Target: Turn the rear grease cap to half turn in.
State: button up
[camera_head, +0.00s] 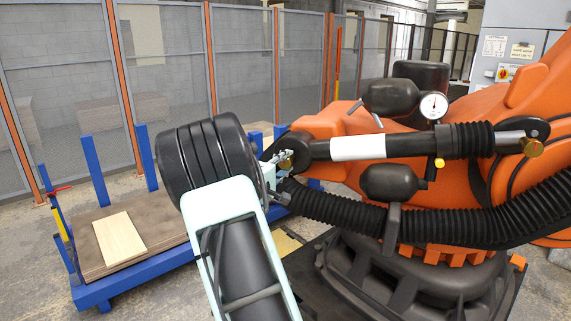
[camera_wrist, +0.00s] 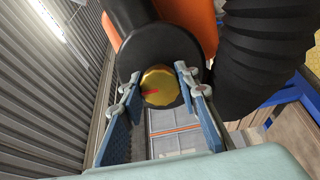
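A brass grease cap (camera_wrist: 159,86) with a red mark on its left part sits on a dark round housing in the wrist view. In the head view it shows at the left end of the black cylinder (camera_head: 285,160), partly hidden by my gripper. My gripper (camera_wrist: 160,84) has its two blue-padded fingers on either side of this cap, tips close to its rim. I cannot tell whether they touch it. A second brass cap (camera_head: 534,148) is at the cylinder's right end. The pictures do not show which cap is called rear.
The orange robot arm (camera_head: 519,104) with black hoses fills the right. A pressure gauge (camera_head: 433,106) and dark canisters stand close above the cylinder. A blue-framed pallet (camera_head: 105,290) with a pale board (camera_head: 119,240) is at the left. Mesh fencing (camera_head: 60,90) runs behind.

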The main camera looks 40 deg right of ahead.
jog(key=c, duration=0.4)
jog(key=shift+m, duration=0.4)
